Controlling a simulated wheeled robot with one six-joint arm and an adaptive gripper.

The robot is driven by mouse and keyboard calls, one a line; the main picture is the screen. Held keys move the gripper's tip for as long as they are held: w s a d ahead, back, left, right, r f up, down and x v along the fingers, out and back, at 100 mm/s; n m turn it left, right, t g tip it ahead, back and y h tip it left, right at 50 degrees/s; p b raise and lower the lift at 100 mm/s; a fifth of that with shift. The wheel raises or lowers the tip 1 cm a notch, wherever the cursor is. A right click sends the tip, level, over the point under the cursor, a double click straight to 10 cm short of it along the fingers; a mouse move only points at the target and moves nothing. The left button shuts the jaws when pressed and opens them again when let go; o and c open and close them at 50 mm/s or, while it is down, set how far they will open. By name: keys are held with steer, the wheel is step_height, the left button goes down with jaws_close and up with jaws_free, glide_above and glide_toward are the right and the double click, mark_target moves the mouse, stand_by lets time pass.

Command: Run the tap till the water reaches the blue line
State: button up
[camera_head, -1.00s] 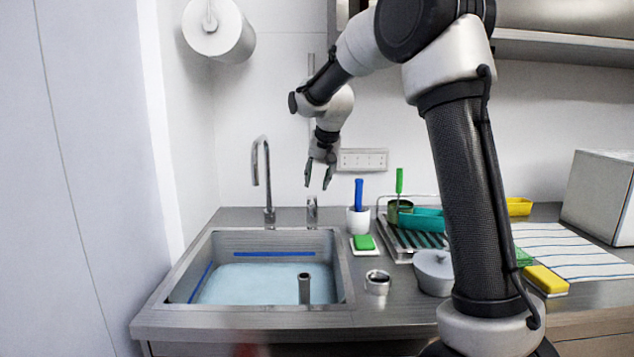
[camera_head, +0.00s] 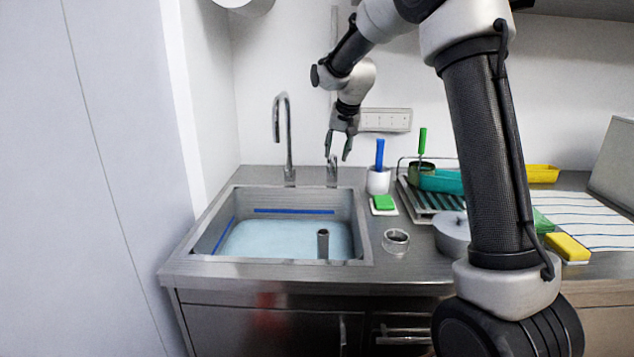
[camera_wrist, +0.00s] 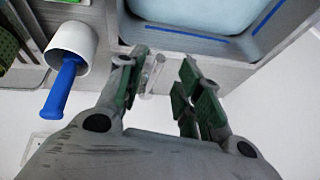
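The steel sink (camera_head: 365,225) holds pale blue water (camera_head: 275,240). The blue line (camera_head: 295,211) runs along the back wall and left wall, and the water surface lies a little below it. The curved tap spout (camera_head: 288,135) stands behind the sink; I see no stream from it. The tap's upright lever (camera_head: 332,172) stands to its right. My gripper (camera_head: 338,156) points down, open, with its fingertips at the lever's top. In the wrist view, the lever (camera_wrist: 152,75) shows between the open fingers of my gripper (camera_wrist: 163,72); I cannot tell whether they touch it.
A short standpipe (camera_head: 323,243) rises from the water. Right of the lever stand a white cup (camera_head: 378,182) with a blue-handled brush, a green sponge (camera_head: 383,202) and a dish rack (camera_head: 440,200).

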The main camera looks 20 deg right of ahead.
mark_target(333, 162)
steer(key=x, duration=0.7)
steer(key=shift+f, duration=0.1)
jaws_close()
